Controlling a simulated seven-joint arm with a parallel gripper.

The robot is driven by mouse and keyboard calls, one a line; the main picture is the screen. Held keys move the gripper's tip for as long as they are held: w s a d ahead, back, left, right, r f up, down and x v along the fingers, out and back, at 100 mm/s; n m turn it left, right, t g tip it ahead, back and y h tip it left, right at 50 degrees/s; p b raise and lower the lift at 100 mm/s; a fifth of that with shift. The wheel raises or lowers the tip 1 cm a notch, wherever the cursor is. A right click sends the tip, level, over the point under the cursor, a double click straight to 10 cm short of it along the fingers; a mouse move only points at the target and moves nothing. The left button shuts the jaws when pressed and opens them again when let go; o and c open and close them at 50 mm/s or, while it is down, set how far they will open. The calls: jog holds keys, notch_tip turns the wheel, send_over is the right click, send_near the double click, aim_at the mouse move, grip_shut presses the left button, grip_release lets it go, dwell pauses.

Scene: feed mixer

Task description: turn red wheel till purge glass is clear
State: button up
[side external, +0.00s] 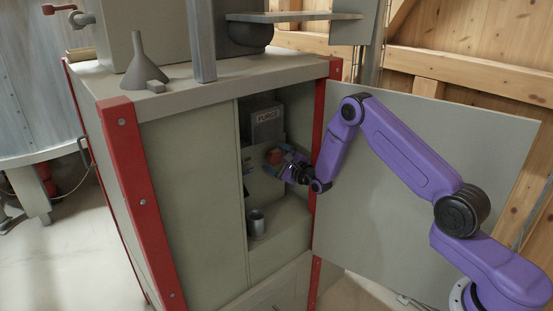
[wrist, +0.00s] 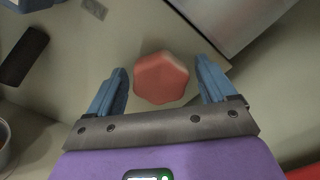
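The red wheel (wrist: 160,80), a lobed knob, is on the back panel inside the open cabinet. In the wrist view it lies between the two blue fingers of my gripper (wrist: 160,64), with a gap on each side. My gripper (side external: 282,158) is open and reaches into the cabinet, partly covering the red wheel (side external: 272,156) in the side view. A grey box marked PURGE (side external: 267,122) is above the wheel. I cannot make out a purge glass or whether it is clear.
A metal cup (side external: 257,224) stands on the cabinet's lower ledge. The open door (side external: 410,165) is behind my arm, and a red post (side external: 319,140) edges the opening close to my wrist. A dark handle-like part (wrist: 22,56) is left of the wheel in the wrist view.

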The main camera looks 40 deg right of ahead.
jog(key=s, duration=1.7)
jog(key=shift+s, duration=0.25)
jog(key=shift+w+a, duration=0.1)
dwell(0.5)
